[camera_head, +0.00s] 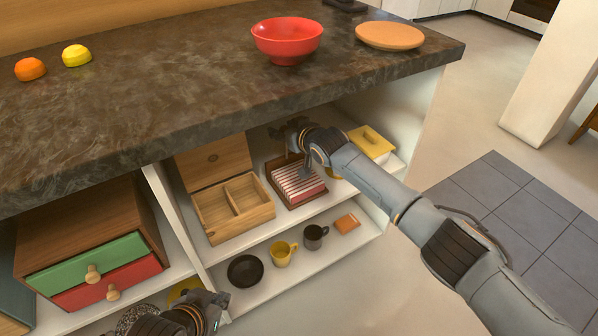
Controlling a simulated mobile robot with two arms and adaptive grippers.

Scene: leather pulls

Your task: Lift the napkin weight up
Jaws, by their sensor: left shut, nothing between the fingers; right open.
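A wooden napkin holder (297,204) with red-and-white striped napkins (294,180) stands on the upper shelf of the open cabinet, under the counter. My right gripper (297,155) is open over the back of the holder, its arm reaching in from the right. The gripper and the dark parts around it cover the back of the holder, so I cannot make out the napkin weight clearly or tell whether a finger touches it. My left gripper (216,308) is shut and empty at the bottom left, in front of the lower shelf.
An open wooden box (235,237) stands left of the holder, and a yellow-lidded dish (371,142) stands right. A black bowl, a yellow mug (283,254) and a dark mug are on the lower shelf. The counter edge (250,118) hangs over the shelf.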

